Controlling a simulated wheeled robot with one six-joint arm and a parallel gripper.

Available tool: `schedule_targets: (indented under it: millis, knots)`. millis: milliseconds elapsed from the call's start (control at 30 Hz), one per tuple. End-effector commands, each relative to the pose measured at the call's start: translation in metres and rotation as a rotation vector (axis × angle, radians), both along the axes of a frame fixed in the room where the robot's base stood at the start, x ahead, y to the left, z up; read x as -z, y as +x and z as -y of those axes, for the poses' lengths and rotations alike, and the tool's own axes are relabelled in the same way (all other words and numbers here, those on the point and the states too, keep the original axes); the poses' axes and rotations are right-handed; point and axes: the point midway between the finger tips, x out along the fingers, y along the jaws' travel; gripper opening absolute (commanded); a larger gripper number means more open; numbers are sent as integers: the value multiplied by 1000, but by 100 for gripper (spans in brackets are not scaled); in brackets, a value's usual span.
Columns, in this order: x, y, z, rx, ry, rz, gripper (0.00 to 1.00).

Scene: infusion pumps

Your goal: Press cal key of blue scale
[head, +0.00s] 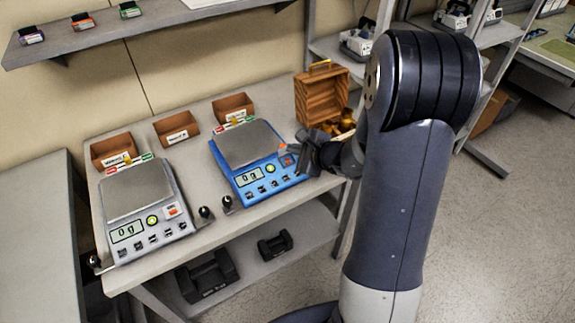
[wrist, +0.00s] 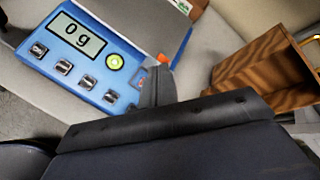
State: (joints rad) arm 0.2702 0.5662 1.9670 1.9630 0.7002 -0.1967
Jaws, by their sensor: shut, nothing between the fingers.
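The blue scale (head: 262,181) stands on the bench with a grey pan, a display reading 0 g, a round green-yellow button and a row of small keys. In the wrist view the display (wrist: 78,35), green button (wrist: 115,61) and key row (wrist: 63,67) are clear. The key labels are too small to read, so I cannot tell which is the cal key. My gripper (head: 300,157) is shut and empty at the right end of the scale's front panel. In the wrist view its fingertips (wrist: 159,74) partly cover a red-edged switch; I cannot tell whether they touch.
A grey scale (head: 145,232), also reading 0 g, stands to the left. Several brown bins (head: 177,129) line the back. A wooden box (head: 321,98) with brass weights stands behind my gripper. Dark weights (head: 208,277) lie on the lower shelf.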

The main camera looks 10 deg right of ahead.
Motion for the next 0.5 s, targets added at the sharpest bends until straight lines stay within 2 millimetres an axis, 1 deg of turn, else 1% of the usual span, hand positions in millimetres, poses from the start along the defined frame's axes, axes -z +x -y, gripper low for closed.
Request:
schedule_targets:
  millis: [33, 200, 333, 500]
  knots:
    - [13, 2, -1, -1, 1, -2, 0]
    - [31, 7, -2, 0, -1, 2, 0]
    - [38, 9, -3, 1, 0, 1, 0]
    - [38, 10, -3, 1, 0, 1, 0]
